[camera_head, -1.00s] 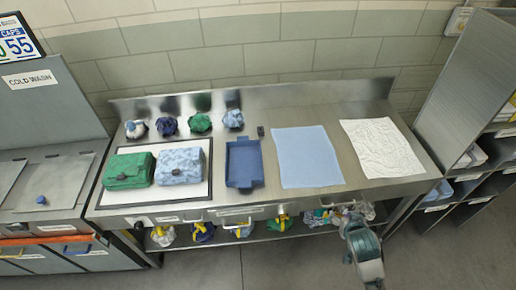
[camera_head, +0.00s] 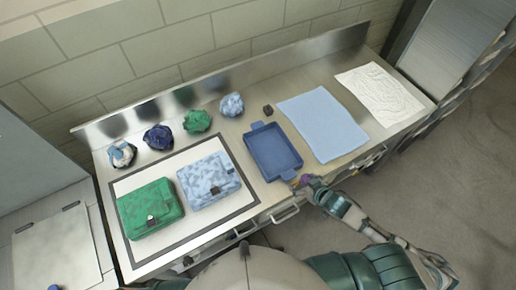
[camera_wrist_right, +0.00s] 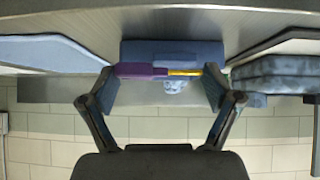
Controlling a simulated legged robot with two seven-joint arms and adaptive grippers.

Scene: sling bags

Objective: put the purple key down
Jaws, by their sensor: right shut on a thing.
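My right gripper (camera_head: 308,184) is at the counter's front edge, just below the near right corner of the blue tray (camera_head: 289,174) in the head view. It is shut on the purple key (camera_head: 303,180), which shows there only as a small purple and yellow bit. In the right wrist view the key (camera_wrist_right: 142,70) lies crosswise between the two fingertips of the gripper (camera_wrist_right: 163,83), purple head at left and yellow shaft at right. The blue tray (camera_wrist_right: 172,49) is behind it. I cannot tell whether the key touches the tray. My left gripper is out of view.
A green bag (camera_head: 148,208) and a light blue bag (camera_head: 208,182) stand on a dark-bordered white mat (camera_head: 133,185) to the left. Several cloth bundles (camera_head: 197,121) line the back. A light blue cloth (camera_head: 322,122) and a white sheet (camera_head: 380,94) lie to the right.

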